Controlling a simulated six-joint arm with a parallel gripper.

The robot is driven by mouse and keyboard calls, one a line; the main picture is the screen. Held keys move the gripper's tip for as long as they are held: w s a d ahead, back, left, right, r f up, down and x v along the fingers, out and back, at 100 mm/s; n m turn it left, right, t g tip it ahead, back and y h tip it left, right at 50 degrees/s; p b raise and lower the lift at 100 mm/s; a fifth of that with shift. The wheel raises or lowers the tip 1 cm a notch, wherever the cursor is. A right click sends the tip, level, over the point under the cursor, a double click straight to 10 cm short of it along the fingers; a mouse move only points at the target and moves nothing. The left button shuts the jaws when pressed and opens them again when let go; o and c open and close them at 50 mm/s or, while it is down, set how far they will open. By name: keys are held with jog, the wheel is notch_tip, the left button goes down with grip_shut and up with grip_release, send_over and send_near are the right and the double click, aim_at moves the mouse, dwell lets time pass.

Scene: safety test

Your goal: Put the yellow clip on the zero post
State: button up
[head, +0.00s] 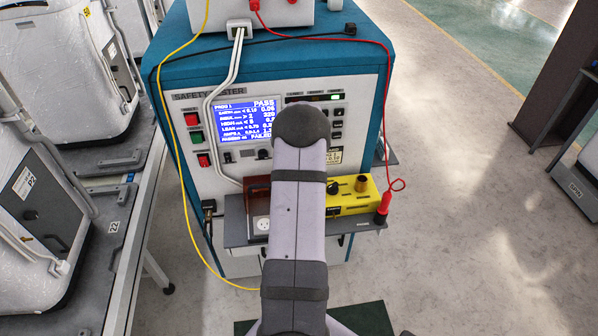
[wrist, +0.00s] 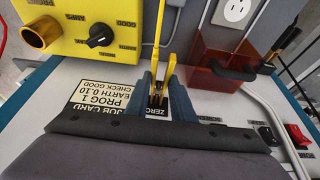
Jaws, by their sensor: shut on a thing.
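The yellow clip (wrist: 171,66) shows in the wrist view between the two blue fingers of my gripper (wrist: 165,88), which are shut on it. Its yellow lead runs up out of the picture. A label reading ZERO (wrist: 157,112) is just below the clip, on the tester's panel. Small dark and brassy parts show between the fingertips; I cannot tell whether they are the zero post or the clip's jaws, nor whether the clip touches the post. In the head view my arm hides the gripper, clip and post; the yellow lead (head: 178,150) hangs left and passes behind the arm.
The yellow box (head: 350,200) has a black knob and a brass post (wrist: 39,33). A red clip (head: 382,212) on a red lead is at its right end. A brown translucent holder (wrist: 228,68) and an outlet (wrist: 237,10) are beside it. The tester screen (head: 240,120) is lit.

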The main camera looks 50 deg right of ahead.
dwell(0.4)
jog(key=o, duration=1)
jog(key=shift+c, duration=0.2)
jog(key=shift+r, duration=0.1)
jog(key=shift+b+v, duration=1.45)
jog(key=shift+v, duration=2.15)
